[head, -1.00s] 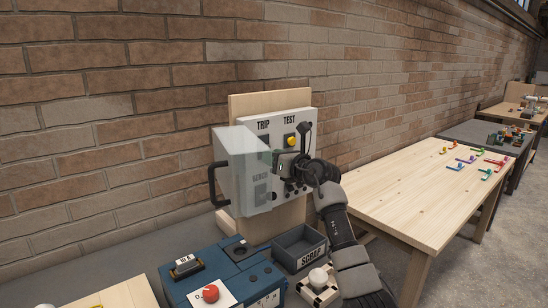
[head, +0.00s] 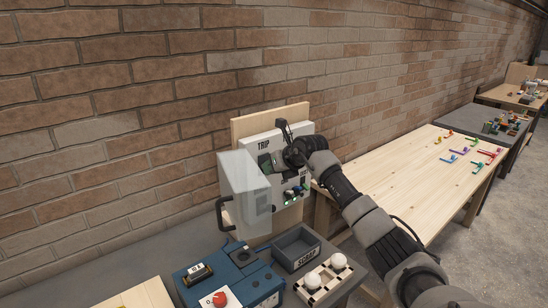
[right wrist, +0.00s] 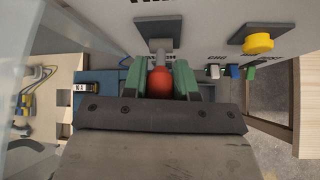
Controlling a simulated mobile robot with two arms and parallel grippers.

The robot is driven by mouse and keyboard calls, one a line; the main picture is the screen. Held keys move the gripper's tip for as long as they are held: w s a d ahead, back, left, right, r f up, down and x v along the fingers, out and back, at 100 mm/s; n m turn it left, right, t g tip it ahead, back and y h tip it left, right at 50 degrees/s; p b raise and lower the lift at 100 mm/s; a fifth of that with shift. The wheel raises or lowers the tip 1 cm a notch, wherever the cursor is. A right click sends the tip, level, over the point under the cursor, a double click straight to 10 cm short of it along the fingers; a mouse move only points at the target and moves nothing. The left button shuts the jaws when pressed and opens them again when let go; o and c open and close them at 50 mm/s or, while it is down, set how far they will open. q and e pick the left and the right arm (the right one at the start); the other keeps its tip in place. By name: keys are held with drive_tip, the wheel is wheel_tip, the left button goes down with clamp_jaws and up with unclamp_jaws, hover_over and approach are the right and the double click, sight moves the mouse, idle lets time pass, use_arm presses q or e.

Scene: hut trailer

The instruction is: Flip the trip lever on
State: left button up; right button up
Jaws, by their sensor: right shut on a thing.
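The white panel (head: 246,142) with the TRIP label stands on a wooden backboard against the brick wall. In the right wrist view the trip lever's red ball knob (right wrist: 160,82) sits just below its dark mounting plate (right wrist: 160,30), on a short grey stem. My right gripper (right wrist: 160,75) is shut on the knob, with a green finger on each side. In the head view the right gripper (head: 270,161) is at the panel below TRIP, and the knob is hidden there. My left gripper is not in view.
A clear cover (head: 243,190) with a black handle stands out at the panel's left. A yellow button (right wrist: 258,43) is right of the lever, with small coloured switches below. A blue box (head: 235,276), scrap bin (head: 297,248) and holder with white balls stand below.

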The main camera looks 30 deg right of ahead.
drive_tip(key=shift+w+r+g+p, duration=0.15)
drive_tip(key=shift+r+g+p, duration=0.25)
drive_tip(key=shift+g+p, duration=0.6)
drive_tip(key=o, duration=0.9)
drive_tip(key=shift+s+r+b, duration=0.2)
drive_tip(key=shift+r+b, duration=0.05)
drive_tip(key=shift+b, duration=0.15)
drive_tip(key=b+v, duration=0.4)
drive_tip(key=v, duration=0.6)
